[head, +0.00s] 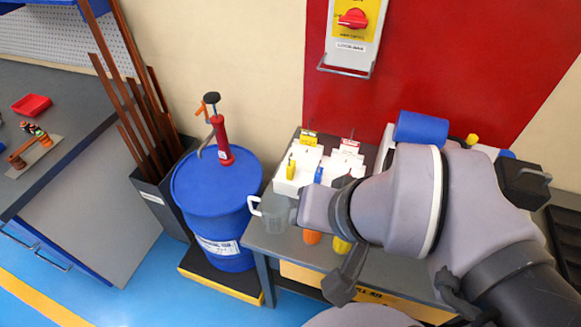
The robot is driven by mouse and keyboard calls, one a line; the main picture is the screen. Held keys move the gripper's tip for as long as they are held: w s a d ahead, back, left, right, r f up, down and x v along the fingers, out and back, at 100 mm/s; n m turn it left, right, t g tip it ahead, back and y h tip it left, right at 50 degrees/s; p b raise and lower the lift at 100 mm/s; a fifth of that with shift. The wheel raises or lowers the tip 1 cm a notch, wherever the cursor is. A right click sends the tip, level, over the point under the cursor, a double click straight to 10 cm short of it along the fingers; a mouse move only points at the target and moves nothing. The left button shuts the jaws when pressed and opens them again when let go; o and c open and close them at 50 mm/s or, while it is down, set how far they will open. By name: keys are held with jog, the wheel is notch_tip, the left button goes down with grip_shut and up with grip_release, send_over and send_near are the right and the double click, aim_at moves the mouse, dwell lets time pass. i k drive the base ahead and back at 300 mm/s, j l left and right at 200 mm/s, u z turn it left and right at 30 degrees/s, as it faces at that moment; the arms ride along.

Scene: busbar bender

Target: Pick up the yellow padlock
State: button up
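A small upright yellow item (291,168), which looks like the yellow padlock, is in the white compartment tray (284,187) on the small grey table. It is too small to make out a shackle. Another yellow object (341,245) shows at the table's front, partly hidden by my arm, and I cannot tell what it is. My arm's wrist covers the right part of the table. A dark part that may belong to my gripper (341,287) hangs below the wrist, in front of the table edge. Its fingertips and any held thing cannot be made out.
A clear jug (275,212) stands at the table's left front corner, beside an orange object (312,237). A blue drum (216,190) with a red hand pump stands left of the table. A switch box (355,22) hangs on the red wall panel behind.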

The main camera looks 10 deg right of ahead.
aim_at(290, 167)
jog(key=i+j+z, duration=0.3)
jog(key=j+z, duration=0.15)
jog(key=j, duration=0.4)
jog(key=i+j+z, duration=0.15)
jog(key=j+z, duration=0.3)
jog(key=j, duration=0.5)
jog(key=j+z, duration=0.45)
jog(key=j, duration=0.5)
